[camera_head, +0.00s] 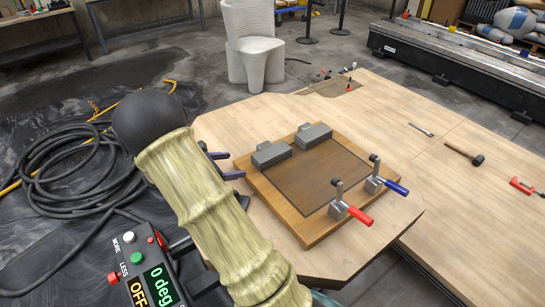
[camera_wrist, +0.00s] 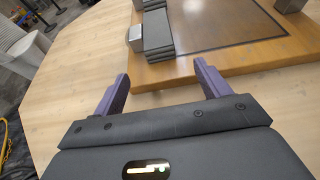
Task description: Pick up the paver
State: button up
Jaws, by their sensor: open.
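My gripper (camera_head: 224,165) is open and empty, its two purple fingers at the left edge of a wooden board (camera_head: 310,235). The wrist view shows the open gripper (camera_wrist: 162,72) just short of the board's side (camera_wrist: 180,70). No thing is clearly a paver; I cannot tell if it is one of two stepped grey blocks. The nearer grey block (camera_head: 271,154) sits on the board beyond my fingertips, and it shows in the wrist view (camera_wrist: 158,35). The farther grey block (camera_head: 313,135) sits beside it. A flat dark panel (camera_head: 315,175) covers the board's middle.
A red-handled clamp (camera_head: 354,213) and a blue-handled clamp (camera_head: 387,184) stand at the board's right side. A mallet (camera_head: 464,153) and a red clamp (camera_head: 522,186) lie on the wooden tabletop (camera_head: 410,230). Black hoses (camera_head: 65,165) coil on the floor at left.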

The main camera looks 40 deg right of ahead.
aim_at(255, 161)
jog(key=x, duration=0.5)
jog(key=shift+d+f, duration=0.1)
jog(key=shift+d, duration=0.05)
jog(key=x, duration=0.5)
jog(key=shift+b, duration=0.35)
jog(key=shift+w+d, duration=0.1)
jog(key=c, duration=1.4)
